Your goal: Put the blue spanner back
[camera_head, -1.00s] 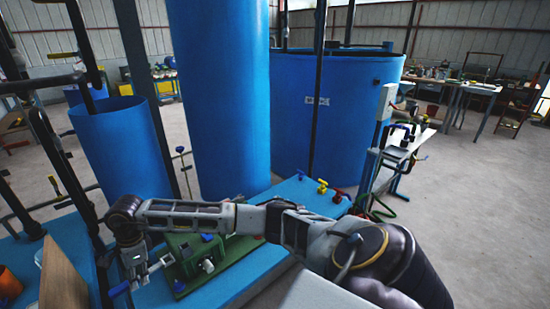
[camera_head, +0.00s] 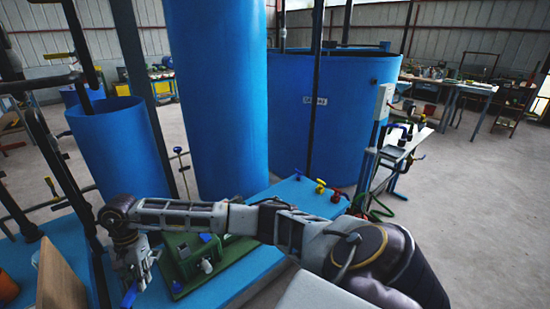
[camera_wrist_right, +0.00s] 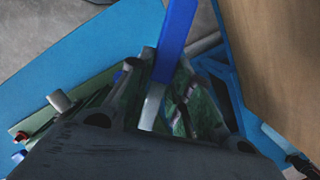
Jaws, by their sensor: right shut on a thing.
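The blue spanner has a blue handle (camera_head: 129,294) that points down toward the front in the head view. In the right wrist view its blue handle (camera_wrist_right: 178,40) extends away to the top and its pale metal part (camera_wrist_right: 152,104) lies between the fingers. My right gripper (camera_head: 141,277) is shut on the spanner, beside the green machine on the blue platform. The fingers also show in the wrist view (camera_wrist_right: 160,112). The spanner's far metal end is mostly hidden by the gripper. My left gripper is out of view.
The green machine (camera_head: 193,256) stands just right of my gripper. A wooden board (camera_head: 60,279) stands to its left, with an orange cup (camera_head: 7,287) beyond. Blue, yellow and red valve handles (camera_head: 320,187) line the blue platform (camera_head: 250,288). Tall blue tanks (camera_head: 217,95) rise behind.

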